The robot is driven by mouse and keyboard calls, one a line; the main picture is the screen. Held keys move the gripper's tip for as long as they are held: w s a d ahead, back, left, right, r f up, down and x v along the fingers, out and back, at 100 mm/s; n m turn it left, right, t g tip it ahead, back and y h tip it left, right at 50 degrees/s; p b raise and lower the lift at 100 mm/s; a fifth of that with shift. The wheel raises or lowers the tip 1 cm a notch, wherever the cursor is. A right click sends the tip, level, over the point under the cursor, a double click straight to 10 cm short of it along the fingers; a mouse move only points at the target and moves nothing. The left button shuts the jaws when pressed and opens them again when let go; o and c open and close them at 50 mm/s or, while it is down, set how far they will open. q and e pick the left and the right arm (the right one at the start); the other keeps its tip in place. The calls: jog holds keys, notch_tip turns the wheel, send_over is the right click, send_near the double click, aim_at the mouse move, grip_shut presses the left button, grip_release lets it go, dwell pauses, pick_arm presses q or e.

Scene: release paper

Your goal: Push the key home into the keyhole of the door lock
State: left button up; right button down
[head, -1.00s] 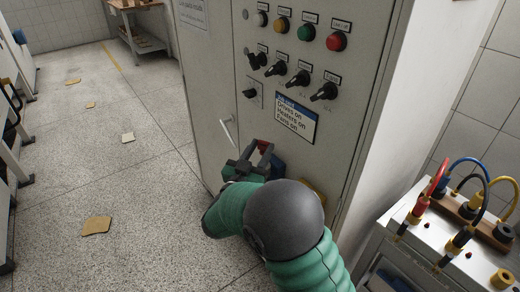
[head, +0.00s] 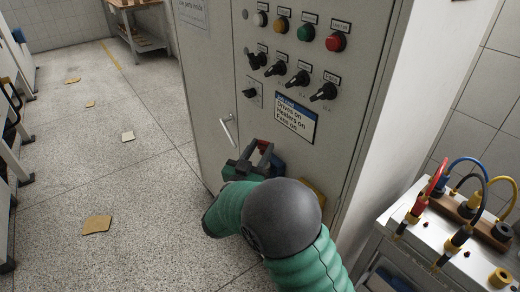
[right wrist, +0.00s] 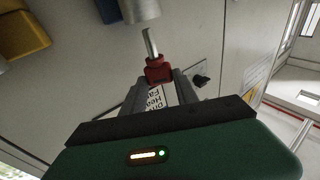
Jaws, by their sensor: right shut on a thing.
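The key has a red head (right wrist: 158,72) and a round metal shank (right wrist: 150,43), seen in the right wrist view. My right gripper (right wrist: 157,84) is shut on the red head, and the shank points away from the fingers. A grey metal cylinder (right wrist: 141,9), which looks like the door lock, stands just beyond the shank's tip; I cannot tell whether they touch. The keyhole is not visible. In the head view my right gripper (head: 254,156) is close to the lower part of the grey cabinet door (head: 220,60), and the lock is hidden. My left gripper is not in view.
A yellow block (right wrist: 22,35) is beside the cylinder; a yellow part (head: 313,191) also shows behind my right arm. Rotary switches (head: 298,79) and a door handle (head: 227,130) stick out from the cabinet. A bench with cables (head: 455,225) stands at right.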

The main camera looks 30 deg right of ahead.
jog(key=shift+f+b, duration=1.3)
jog(key=shift+f, duration=0.9)
jog(key=c, duration=0.9)
grip_release()
jog(key=shift+o, duration=0.2)
jog(key=shift+a, duration=0.1)
jog(key=p+v, duration=0.2)
jog(key=v, duration=1.4)
jog(key=shift+s+a+f, duration=0.15)
jog(key=shift+a+f, duration=0.05)
jog(key=shift+a, duration=0.1)
